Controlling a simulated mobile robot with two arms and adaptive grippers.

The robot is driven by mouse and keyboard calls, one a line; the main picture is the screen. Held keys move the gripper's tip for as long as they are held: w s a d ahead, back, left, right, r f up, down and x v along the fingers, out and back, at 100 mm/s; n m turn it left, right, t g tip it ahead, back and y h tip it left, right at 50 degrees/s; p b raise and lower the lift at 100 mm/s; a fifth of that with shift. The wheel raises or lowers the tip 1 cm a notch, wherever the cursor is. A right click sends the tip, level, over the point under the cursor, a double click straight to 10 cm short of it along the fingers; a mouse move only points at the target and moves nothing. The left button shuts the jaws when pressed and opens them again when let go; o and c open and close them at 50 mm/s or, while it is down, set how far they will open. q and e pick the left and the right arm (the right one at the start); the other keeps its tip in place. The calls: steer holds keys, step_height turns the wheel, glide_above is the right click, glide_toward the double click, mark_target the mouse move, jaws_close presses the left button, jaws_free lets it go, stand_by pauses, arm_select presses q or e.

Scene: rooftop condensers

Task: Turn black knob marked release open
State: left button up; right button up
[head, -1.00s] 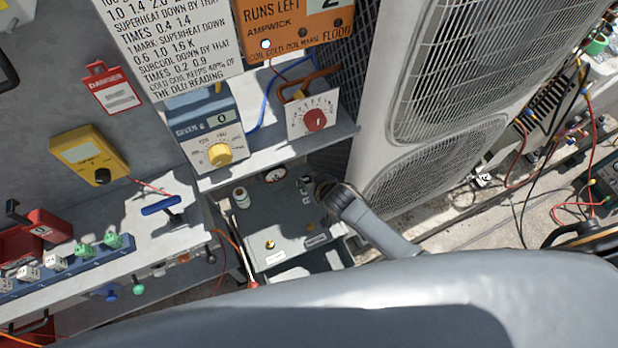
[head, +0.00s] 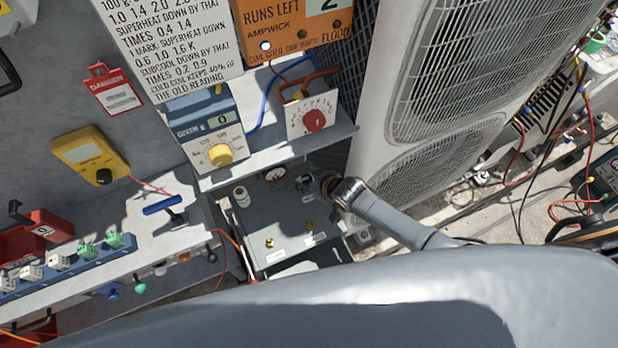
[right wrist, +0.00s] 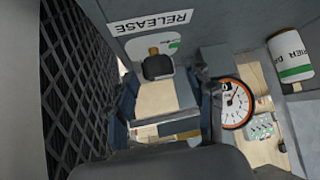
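The black knob (right wrist: 157,68) shows in the right wrist view, on a grey panel just below the upside-down RELEASE label (right wrist: 150,22). It has a brass-coloured part behind it. My right gripper (right wrist: 164,85) is open, with one dark finger on each side of the knob in that view and gaps between. I cannot tell how far in front of the knob the fingertips are, and no grip shows. In the head view my right gripper (head: 327,186) is over the right side of the grey box (head: 290,215); I cannot make out the black knob there. My left gripper is not in view.
A round gauge (right wrist: 236,102) and a white canister (right wrist: 291,55) are right of the knob in the wrist view. A dark lattice grille (right wrist: 75,90) stands close on the left. A shelf with a red-knobbed dial (head: 314,120) lies above the box; a large condenser (head: 430,150) stands right.

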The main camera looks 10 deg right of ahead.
steer(key=shift+s+r, duration=0.1)
steer(key=v, duration=1.1)
steer(key=shift+s+r, duration=0.25)
steer(key=shift+d, duration=0.15)
